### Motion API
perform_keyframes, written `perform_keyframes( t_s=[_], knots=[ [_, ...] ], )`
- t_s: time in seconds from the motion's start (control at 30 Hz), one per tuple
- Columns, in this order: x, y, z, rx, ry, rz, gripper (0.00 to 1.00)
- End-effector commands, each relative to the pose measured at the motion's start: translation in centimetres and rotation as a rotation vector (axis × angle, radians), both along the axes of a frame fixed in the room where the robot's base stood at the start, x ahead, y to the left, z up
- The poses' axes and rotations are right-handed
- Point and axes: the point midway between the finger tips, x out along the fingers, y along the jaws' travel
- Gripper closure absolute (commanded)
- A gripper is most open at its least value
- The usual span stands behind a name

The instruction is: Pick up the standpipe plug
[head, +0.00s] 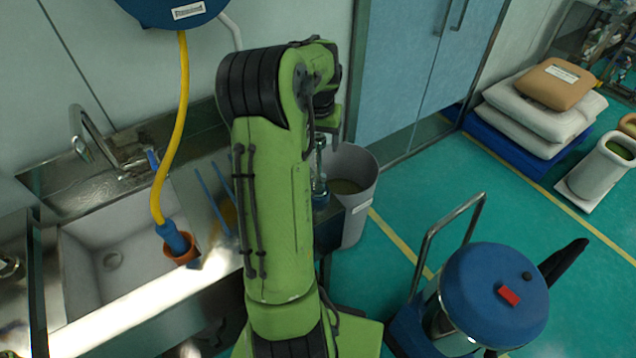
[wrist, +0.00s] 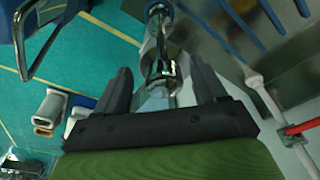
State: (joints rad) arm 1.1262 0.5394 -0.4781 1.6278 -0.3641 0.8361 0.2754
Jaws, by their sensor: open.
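A shiny metal upright piece, which looks like the standpipe plug (wrist: 161,66), stands between the fingers of my gripper (wrist: 160,84) in the wrist view. The fingers are open on either side of it, and I see no contact. In the head view a slim metal and glassy upright piece (head: 320,172), seemingly the same one, shows just right of my green arm at the counter's right end. My arm hides much of the area around it, and the fingers are not clear there.
A sink (head: 85,262) is at left, with a faucet (head: 85,130) behind it. A yellow hose (head: 182,110) hangs over it. A grey bin (head: 355,215) is close right. A blue vacuum cleaner (head: 495,290) stands front right.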

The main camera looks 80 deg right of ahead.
Motion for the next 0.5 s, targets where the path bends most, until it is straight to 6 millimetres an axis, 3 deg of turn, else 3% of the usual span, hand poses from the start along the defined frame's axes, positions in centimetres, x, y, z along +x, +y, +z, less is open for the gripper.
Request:
perform_keyframes(
  t_s=[0.23, 0.5],
  knots=[
    [0.4, -0.9, -4.2, 0.004, 0.0, 0.0, 0.29],
    [0.4, -1.0, -4.4, 0.001, -0.001, 0.0, 0.32]
  ],
)
